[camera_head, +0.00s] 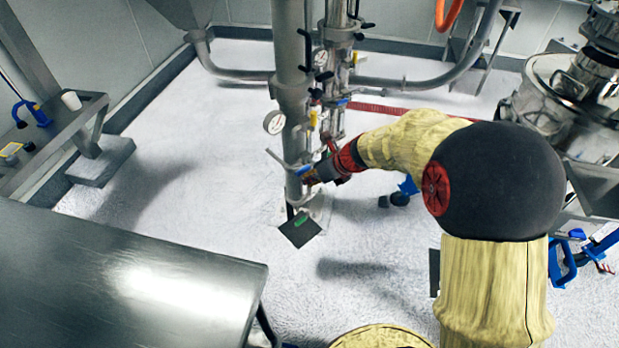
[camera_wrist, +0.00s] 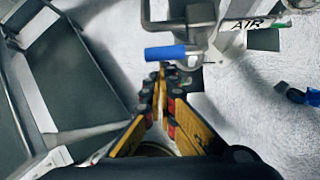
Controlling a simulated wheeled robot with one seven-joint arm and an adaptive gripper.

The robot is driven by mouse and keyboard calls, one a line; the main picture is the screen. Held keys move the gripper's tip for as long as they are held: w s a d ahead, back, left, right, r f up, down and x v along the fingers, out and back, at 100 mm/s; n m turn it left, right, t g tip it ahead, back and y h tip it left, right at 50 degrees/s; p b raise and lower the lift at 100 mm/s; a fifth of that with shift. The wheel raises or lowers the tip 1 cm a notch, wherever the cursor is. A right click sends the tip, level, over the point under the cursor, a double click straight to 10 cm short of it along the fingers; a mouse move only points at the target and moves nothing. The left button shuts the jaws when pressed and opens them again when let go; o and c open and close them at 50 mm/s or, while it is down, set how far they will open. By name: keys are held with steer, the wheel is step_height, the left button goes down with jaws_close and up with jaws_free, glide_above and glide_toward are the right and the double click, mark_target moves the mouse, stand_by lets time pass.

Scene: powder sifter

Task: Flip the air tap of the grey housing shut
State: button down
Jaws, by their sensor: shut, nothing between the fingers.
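The grey housing (camera_head: 291,90) is a vertical metal pipe-like body in the head view. Its lower end shows at the top of the wrist view (camera_wrist: 180,12), beside a white label reading "AIR" (camera_wrist: 240,24). A lever with a blue grip (camera_wrist: 165,52) sticks out to the left there; it looks like the air tap.
A round gauge (camera_head: 274,122) sits on the pipe above the lever. A second pipe assembly (camera_head: 337,70) with valves stands close behind. A steel table (camera_head: 130,270) fills the lower left, and a side bench (camera_head: 60,130) stands at left. White floor between is open.

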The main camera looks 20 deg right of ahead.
steer(key=shift+r+y+p, duration=0.4)
steer(key=shift+y+p, duration=0.1)
steer(key=shift+p, duration=0.45)
steer(key=r+m+y+p, duration=0.1)
steer(key=p, duration=0.2)
steer(key=g+y+p, duration=0.1)
steer(key=y+p, duration=0.1)
steer(key=p, duration=0.2)
steer(key=d+r+m+g+y+p, duration=0.1)
steer(key=p, duration=0.2)
steer(key=shift+w+r+m+y, duration=0.25)
steer(key=shift+r+m+y, duration=0.05)
steer(key=shift+y, duration=0.1)
steer(key=m+y+p, duration=0.1)
steer(key=p, duration=0.1)
steer(key=d+r+m+y+p, duration=0.1)
steer(key=y+p, duration=0.1)
steer(key=w+d+y+p, duration=0.1)
steer(key=y+p, duration=0.1)
steer(key=shift+w+d+r+m+g, duration=0.1)
steer(key=shift+d+r+m+g, duration=0.2)
steer(key=shift+r+m, duration=0.1)
steer(key=shift+a, duration=0.1)
steer(key=p, duration=0.2)
glide_toward(298, 176)
steer(key=s+d+r, duration=0.3)
steer(key=d, duration=0.1)
steer(key=shift+s+d+r, duration=0.2)
steer(key=shift+s+r, duration=0.15)
steer(key=shift+r, duration=0.05)
